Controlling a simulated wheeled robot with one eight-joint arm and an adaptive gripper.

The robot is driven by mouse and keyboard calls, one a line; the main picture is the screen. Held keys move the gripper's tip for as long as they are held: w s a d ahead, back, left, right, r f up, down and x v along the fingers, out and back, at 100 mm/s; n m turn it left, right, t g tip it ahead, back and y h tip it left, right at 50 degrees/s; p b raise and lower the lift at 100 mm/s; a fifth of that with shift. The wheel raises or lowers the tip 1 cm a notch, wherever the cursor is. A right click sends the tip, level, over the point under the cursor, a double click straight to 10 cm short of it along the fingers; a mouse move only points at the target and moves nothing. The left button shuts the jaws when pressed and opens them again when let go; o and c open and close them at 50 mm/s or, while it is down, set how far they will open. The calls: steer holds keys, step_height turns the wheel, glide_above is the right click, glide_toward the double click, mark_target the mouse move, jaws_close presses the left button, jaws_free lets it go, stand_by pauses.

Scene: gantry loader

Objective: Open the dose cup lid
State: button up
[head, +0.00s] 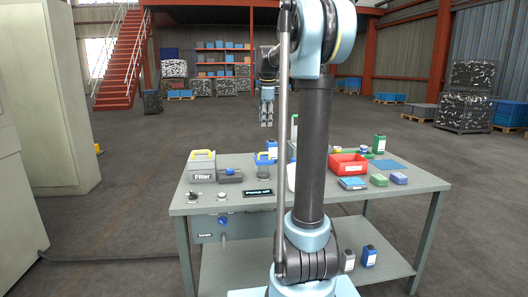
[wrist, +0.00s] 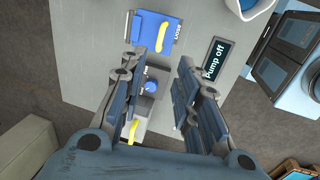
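The dose cup shows in the wrist view as a blue lid (wrist: 150,24) with a yellow handle and a "Dose" label, at the top. The lid looks flat and closed from above. In the head view my gripper (head: 267,106) hangs above the back of the table, clear of the cup.
A filter box (head: 202,169) with a yellow handle and a dark block with a blue knob (head: 230,171) stand on the left of the table (head: 225,204). A "Pump off" display (head: 258,193) is at the front. A red bin (head: 348,166) and several small boxes stand right.

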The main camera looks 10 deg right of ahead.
steer(key=w+f, duration=0.1)
steer(key=f, duration=0.4)
steer(key=w+f, duration=0.1)
steer(key=f, duration=0.4)
steer(key=w+f, duration=0.1)
steer(key=f, duration=0.4)
steer(key=shift+c, duration=0.4)
jaws_close()
